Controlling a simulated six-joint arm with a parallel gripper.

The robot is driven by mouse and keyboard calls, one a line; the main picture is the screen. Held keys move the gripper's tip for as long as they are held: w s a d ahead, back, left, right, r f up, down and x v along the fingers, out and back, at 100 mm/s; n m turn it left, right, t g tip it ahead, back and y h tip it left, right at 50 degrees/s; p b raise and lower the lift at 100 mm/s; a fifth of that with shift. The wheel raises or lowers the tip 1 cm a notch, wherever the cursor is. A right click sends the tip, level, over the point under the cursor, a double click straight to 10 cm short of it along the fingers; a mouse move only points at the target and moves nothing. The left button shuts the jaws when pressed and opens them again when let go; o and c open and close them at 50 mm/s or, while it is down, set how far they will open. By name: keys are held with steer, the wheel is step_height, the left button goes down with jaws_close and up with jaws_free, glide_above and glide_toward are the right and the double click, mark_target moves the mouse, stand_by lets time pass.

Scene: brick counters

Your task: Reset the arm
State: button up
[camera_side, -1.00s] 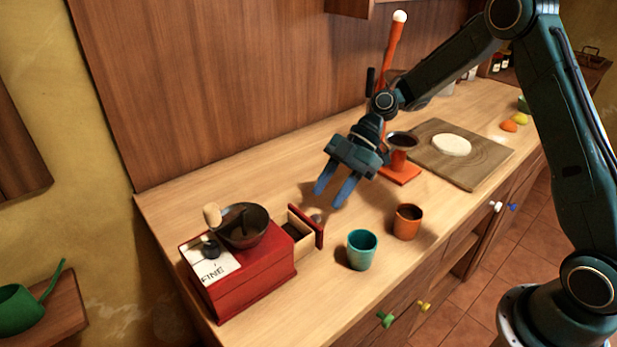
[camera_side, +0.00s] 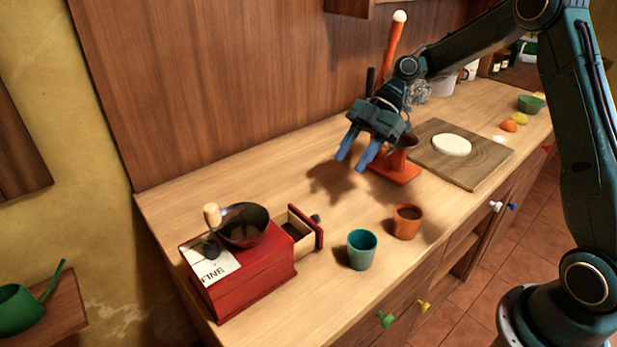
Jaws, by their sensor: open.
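My gripper (camera_side: 357,163) hangs above the wooden counter with its blue fingers apart and nothing between them. It is in front of the orange press stand (camera_side: 397,170) and partly hides it. The red coffee grinder (camera_side: 252,279) stands at the left end of the counter, with its drawer (camera_side: 301,232) pulled out. A teal cup (camera_side: 361,250) and an orange cup (camera_side: 407,222) stand upright to the right of the grinder, apart from my gripper.
A wooden board (camera_side: 483,160) with a round pale disc (camera_side: 452,145) lies to the right of the stand. Orange (camera_side: 508,125) and yellow (camera_side: 520,118) items and a green bowl (camera_side: 531,103) are farther back. The counter (camera_side: 240,178) along the back wall is clear.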

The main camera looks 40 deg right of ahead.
steer(key=s+a+r+m+t+h, duration=0.25)
steer(key=s+r+m+h, duration=0.25)
steer(key=s+r+m, duration=0.5)
steer(key=s+d+m+t+h, duration=0.1)
steer(key=s+m, duration=0.3)
steer(key=s, duration=0.4)
steer(key=s+d+m+t+h, duration=0.2)
steer(key=s+d+m+h, duration=0.1)
steer(key=s, duration=0.5)
steer(key=shift+d+r+m, duration=0.15)
steer(key=shift+d+m, duration=0.1)
steer(key=shift+m, duration=0.25)
stand_by(0.9)
